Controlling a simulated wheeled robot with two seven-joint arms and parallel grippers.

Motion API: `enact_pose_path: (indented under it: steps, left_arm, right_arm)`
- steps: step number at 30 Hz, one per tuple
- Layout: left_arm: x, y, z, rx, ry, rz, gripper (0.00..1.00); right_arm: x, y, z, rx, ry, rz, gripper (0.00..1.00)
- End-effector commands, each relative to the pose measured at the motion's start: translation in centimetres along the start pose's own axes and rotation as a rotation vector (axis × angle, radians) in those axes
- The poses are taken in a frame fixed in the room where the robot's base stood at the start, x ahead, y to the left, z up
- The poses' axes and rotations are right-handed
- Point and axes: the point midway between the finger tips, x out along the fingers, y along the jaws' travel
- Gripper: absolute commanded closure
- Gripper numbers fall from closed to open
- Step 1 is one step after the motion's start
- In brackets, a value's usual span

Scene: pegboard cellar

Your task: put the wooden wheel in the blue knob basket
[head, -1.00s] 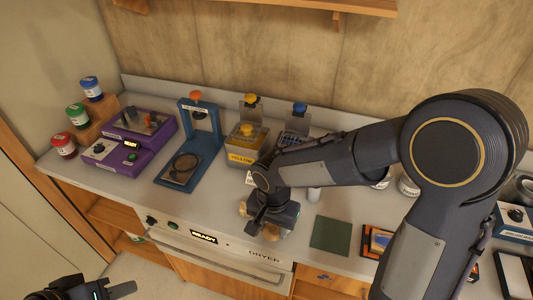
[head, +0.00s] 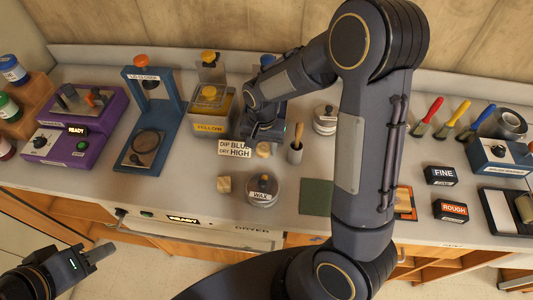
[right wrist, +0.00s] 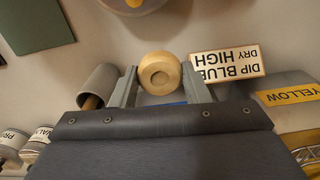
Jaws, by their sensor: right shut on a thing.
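The wooden wheel (right wrist: 160,73) is a pale, round piece with a hub in its middle. It sits between the two fingers of my right gripper (right wrist: 158,88), which is shut on it. In the head view the wheel (head: 264,150) shows just below the right gripper (head: 263,136), behind the wax jar. The blue knob basket is mostly hidden behind my right arm; a strip of blue (right wrist: 172,104) shows past the wheel in the right wrist view. My left gripper (head: 98,253) is low at the left, away from the counter things; its finger gap is unclear.
A "DIP BLUE DRY HIGH" sign (head: 234,149) stands left of the right gripper, and a grey cup with a wooden handle (head: 296,152) to its right. The yellow tank (head: 210,120) is left.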

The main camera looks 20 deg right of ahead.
Motion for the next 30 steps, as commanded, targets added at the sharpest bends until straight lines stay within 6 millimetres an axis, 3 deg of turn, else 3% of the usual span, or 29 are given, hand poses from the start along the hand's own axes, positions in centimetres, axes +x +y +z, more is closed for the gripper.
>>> enact_pose_path:
  steps: [1,11,16,29,30]
  left_arm:
    - [0.8,-0.3,0.4,0.0,0.0,0.0,0.64]
    - [1.6,-0.8,0.8,0.0,0.001,0.0,0.64]
    - [3.4,-1.6,1.7,0.0,0.001,0.0,0.64]
    - [3.6,-1.7,1.8,0.0,0.001,0.0,0.64]
    - [3.5,-1.6,1.7,0.0,0.001,0.0,0.64]
  right_arm:
    - [1.2,0.2,-0.6,0.002,-0.001,0.001,0.79]
    - [3.2,0.7,-2.3,0.001,-0.001,0.001,0.79]
    - [6.0,0.7,-2.4,-0.001,-0.001,0.0,0.79]
    - [6.5,0.7,-2.4,-0.001,0.0,0.0,0.79]
    - [6.3,0.7,-2.4,-0.001,0.0,-0.001,0.54]
